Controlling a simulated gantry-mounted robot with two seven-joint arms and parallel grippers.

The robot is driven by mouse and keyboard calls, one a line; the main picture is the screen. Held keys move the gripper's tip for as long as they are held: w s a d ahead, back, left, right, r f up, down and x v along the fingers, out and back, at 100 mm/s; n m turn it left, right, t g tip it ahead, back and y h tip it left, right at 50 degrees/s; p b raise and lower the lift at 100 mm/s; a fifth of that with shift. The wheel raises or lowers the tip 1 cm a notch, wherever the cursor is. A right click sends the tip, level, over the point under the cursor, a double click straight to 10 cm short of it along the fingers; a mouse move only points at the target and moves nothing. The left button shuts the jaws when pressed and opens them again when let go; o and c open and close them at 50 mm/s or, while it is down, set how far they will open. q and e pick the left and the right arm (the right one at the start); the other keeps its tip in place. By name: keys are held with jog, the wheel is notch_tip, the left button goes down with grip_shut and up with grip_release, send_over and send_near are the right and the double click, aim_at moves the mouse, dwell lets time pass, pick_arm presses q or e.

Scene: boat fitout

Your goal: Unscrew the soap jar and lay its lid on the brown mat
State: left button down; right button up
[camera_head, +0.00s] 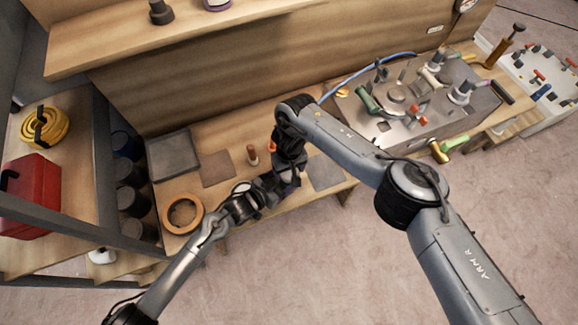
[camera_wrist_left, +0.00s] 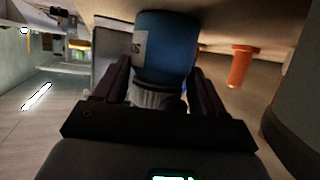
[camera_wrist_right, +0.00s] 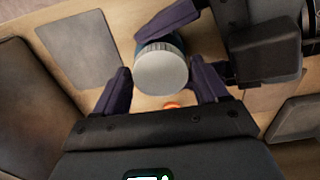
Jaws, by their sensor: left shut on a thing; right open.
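The blue soap jar (camera_wrist_left: 168,45) is between the fingers of my left gripper (camera_wrist_left: 158,78), which is shut on its body. Its pale, ribbed lid (camera_wrist_right: 161,69) is on the jar and shows from above in the right wrist view. My right gripper (camera_wrist_right: 162,84) is open, with one finger on either side of the lid and gaps visible. In the head view both grippers meet over the bench and largely hide the jar. The brown mat (camera_head: 217,168) lies bare on the bench, left of the grippers.
A grey mat (camera_head: 326,172) lies right of the grippers. A brown peg (camera_head: 253,156) and an orange cylinder (camera_wrist_left: 242,66) stand close behind them. A dark tray (camera_head: 174,155) and a wooden ring (camera_head: 183,213) are farther left. A metal worktop (camera_head: 400,95) with fittings is at right.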

jog(key=c, duration=0.9)
jog(key=n, duration=0.7)
jog(key=o, duration=1.2)
jog(key=shift+r, duration=0.15)
